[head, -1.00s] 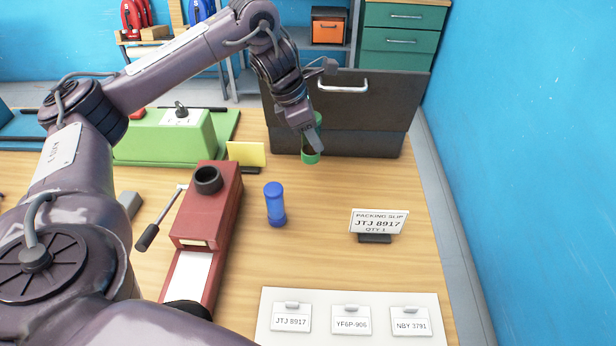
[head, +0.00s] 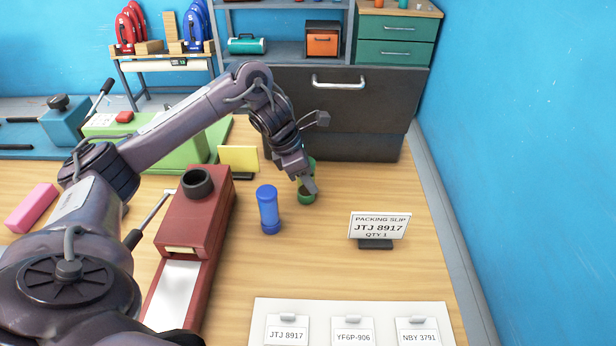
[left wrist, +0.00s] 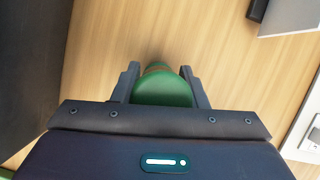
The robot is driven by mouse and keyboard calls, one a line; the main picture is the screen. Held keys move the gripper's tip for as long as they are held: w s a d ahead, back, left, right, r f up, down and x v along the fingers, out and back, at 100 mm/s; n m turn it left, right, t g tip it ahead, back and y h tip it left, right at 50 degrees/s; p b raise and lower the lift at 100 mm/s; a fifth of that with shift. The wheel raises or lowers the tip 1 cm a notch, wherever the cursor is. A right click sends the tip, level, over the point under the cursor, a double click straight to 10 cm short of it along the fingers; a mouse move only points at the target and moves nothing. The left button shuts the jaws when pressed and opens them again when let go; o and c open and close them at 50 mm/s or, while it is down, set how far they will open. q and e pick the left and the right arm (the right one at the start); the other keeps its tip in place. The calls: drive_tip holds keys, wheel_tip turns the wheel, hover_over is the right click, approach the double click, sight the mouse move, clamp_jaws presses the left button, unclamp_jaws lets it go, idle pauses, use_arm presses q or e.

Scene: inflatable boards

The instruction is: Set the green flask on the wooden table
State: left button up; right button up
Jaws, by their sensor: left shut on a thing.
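My left gripper (head: 308,186) is shut on the green flask (head: 307,197), just right of and behind a blue flask (head: 268,209). In the left wrist view the green flask (left wrist: 162,88) sits between the two fingers, with wood grain beyond it. The wooden table (head: 330,265) spreads under it. The flask is low over the table; I cannot tell whether its base touches. The gripper hides part of the flask. My right gripper does not show.
A dark case (head: 345,110) with a metal handle stands at the back. A packing slip sign (head: 379,226) stands to the right. A red machine (head: 198,212) is at left and a white label board (head: 350,312) in front. Bare wood lies between the sign and the blue flask.

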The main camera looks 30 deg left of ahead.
use_arm(q)
drive_tip(key=shift+f, duration=0.2)
drive_tip(key=o, duration=1.1)
drive_tip(key=shift+c, duration=0.2)
drive_tip(key=shift+r, duration=0.1)
drive_tip(key=shift+r, duration=0.15)
drive_tip(key=p+v, duration=0.4)
drive_tip(key=v, duration=0.8)
drive_tip(key=shift+p, duration=0.4)
